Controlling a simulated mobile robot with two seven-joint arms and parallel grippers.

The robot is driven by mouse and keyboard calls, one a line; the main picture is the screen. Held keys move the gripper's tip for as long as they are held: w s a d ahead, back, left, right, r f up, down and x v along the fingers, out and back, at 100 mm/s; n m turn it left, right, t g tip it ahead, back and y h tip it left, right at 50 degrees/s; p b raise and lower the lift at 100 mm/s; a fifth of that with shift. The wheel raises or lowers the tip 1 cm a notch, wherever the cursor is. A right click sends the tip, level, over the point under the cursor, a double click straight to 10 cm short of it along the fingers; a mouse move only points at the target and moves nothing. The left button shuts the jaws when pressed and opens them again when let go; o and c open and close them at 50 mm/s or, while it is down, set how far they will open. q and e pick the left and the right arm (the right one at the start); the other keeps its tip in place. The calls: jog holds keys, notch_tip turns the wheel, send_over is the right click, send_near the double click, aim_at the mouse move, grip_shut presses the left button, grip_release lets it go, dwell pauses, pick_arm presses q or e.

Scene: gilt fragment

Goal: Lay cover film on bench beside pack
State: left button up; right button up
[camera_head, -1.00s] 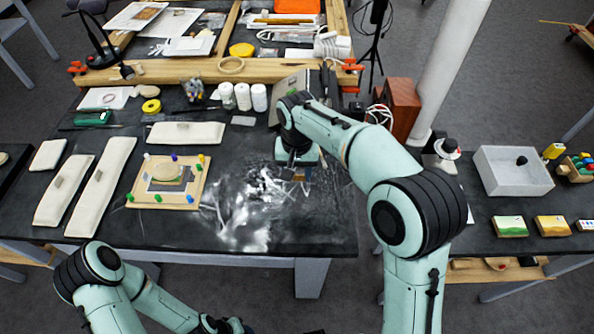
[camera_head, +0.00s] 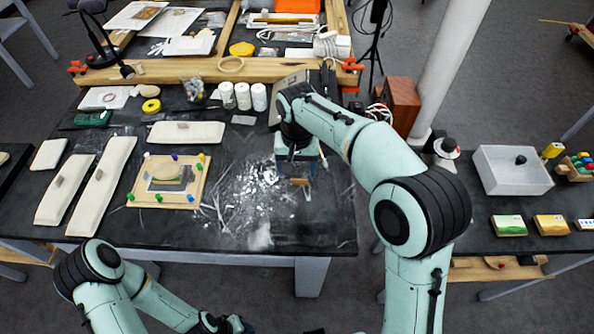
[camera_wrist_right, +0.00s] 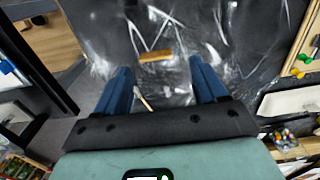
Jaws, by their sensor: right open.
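The clear cover film (camera_head: 255,200) lies crinkled on the dark bench (camera_head: 110,222), to the right of the pack. It shows as white glints and streaks, and its edges are hard to make out. The pack is a wooden board (camera_head: 197,170) with coloured pins and a pale piece (camera_head: 168,174) in its middle. My right gripper (camera_head: 298,170) points down over the right end of the film. In the right wrist view my right gripper (camera_wrist_right: 160,75) is open, with film (camera_wrist_right: 190,45) beneath it and nothing between its blue fingers.
A small brown strip (camera_wrist_right: 156,56) and a thin stick (camera_wrist_right: 143,98) lie below the right fingers. Long cream pads (camera_head: 102,185) lie left of the pack, another (camera_head: 186,132) behind it. White jars (camera_head: 243,96) stand at the back. A side table holds a white tray (camera_head: 512,170).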

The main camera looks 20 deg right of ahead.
aim_at(297, 183)
pick_arm(q)
jog(key=w+r+p, duration=0.1)
jog(key=w+r, duration=0.1)
jog(key=shift+w+r+p, duration=0.15)
jog(key=shift+r+p, duration=0.15)
jog(key=shift+p, duration=0.05)
pick_arm(e)
notch_tip(297, 183, up, 10)
